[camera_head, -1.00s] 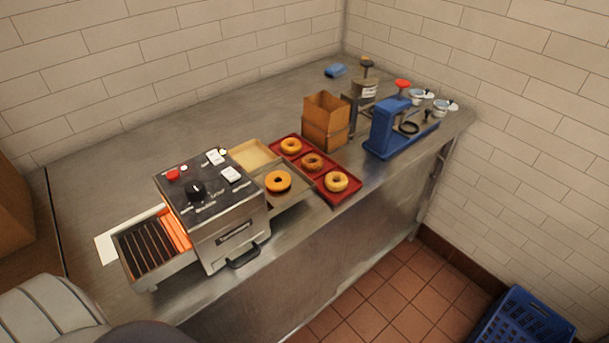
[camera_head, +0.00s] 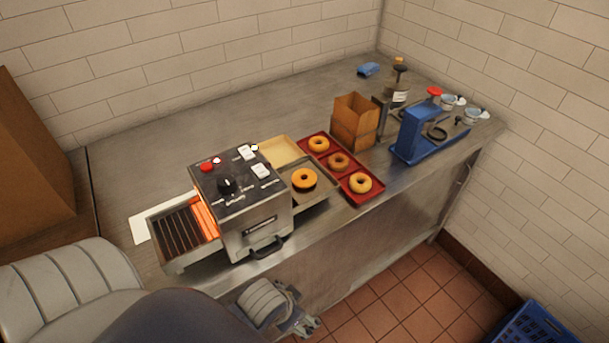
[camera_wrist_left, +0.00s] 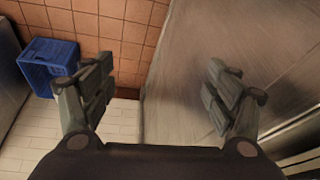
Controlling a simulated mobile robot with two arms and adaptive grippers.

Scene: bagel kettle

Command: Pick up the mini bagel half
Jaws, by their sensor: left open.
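Ring-shaped bagel pieces sit on the counter; I cannot tell for sure which is the mini bagel half. One orange, flat-looking bagel piece (camera_head: 304,179) lies on the metal tray at the right side of the toaster (camera_head: 240,200). Three more, a back one (camera_head: 319,144), a middle one (camera_head: 339,161) and a front one (camera_head: 360,183), lie on a red tray (camera_head: 378,196). My left gripper (camera_head: 305,325) is low in front of the counter, away from the bagels. In the left wrist view the left gripper (camera_wrist_left: 160,82) is open and empty. My right gripper is out of view.
A brown open box (camera_head: 354,121) and a blue press-like device (camera_head: 425,132) stand right of the red tray. The toaster's front handle (camera_head: 266,249) juts over the counter edge. A blue crate (camera_head: 527,328) is on the floor.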

